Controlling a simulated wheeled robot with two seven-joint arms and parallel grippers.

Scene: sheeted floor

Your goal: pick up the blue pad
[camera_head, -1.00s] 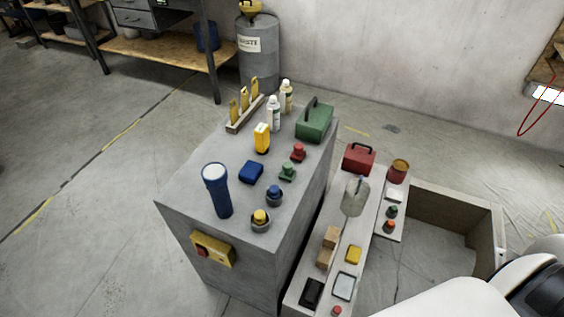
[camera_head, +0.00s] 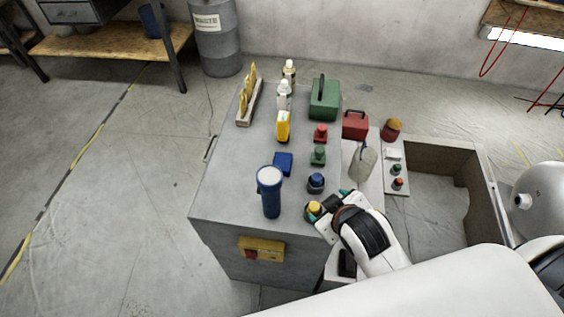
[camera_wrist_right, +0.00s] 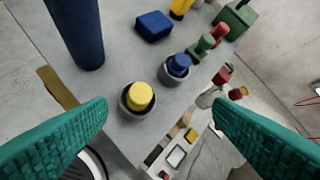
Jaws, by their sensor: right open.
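The blue pad (camera_head: 283,163) is a small dark blue block lying flat on the grey cabinet top, behind the blue flashlight. In the right wrist view the pad (camera_wrist_right: 154,26) shows near the top centre, farther off than the yellow knob. My right gripper (camera_head: 326,204) is at the front right edge of the cabinet top, close to the yellow knob (camera_head: 314,208) and apart from the pad. In the right wrist view its two teal fingers (camera_wrist_right: 160,112) are spread wide with nothing gripped between them. My left gripper is not in view.
The blue flashlight (camera_head: 270,192) stands upright in front of the pad. A blue knob (camera_head: 316,182), a green knob (camera_head: 318,156) and a red knob (camera_head: 320,133) stand to its right. A yellow bottle (camera_head: 283,126) stands behind it. The cabinet top left of the pad is clear.

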